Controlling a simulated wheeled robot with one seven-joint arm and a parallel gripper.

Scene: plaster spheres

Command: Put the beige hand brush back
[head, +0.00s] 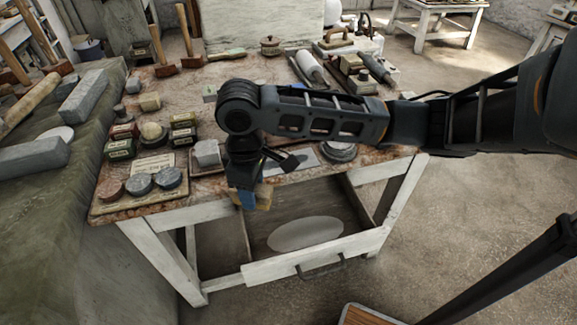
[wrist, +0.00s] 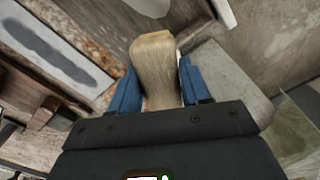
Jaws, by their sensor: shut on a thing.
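My gripper (head: 250,198) points down in front of the table edge, above the left part of the open drawer (head: 275,272). Its blue fingers are shut on the beige hand brush (head: 264,196), which is partly hidden by the fingers in the head view. In the wrist view the brush (wrist: 155,68) shows as a pale brown, rounded block between the two fingers of my gripper (wrist: 154,85). Its lower end is hidden by the gripper body. The drawer is pulled out and has a pale oval (head: 306,234) lying flat on its floor.
The worktable (head: 215,83) is crowded: dark tins (head: 120,148), round discs (head: 139,184), mallets (head: 188,35) and a white roller (head: 312,66). A stone bench (head: 60,215) with grey blocks stands at the left. Most of the drawer floor is bare. Open floor lies to the right.

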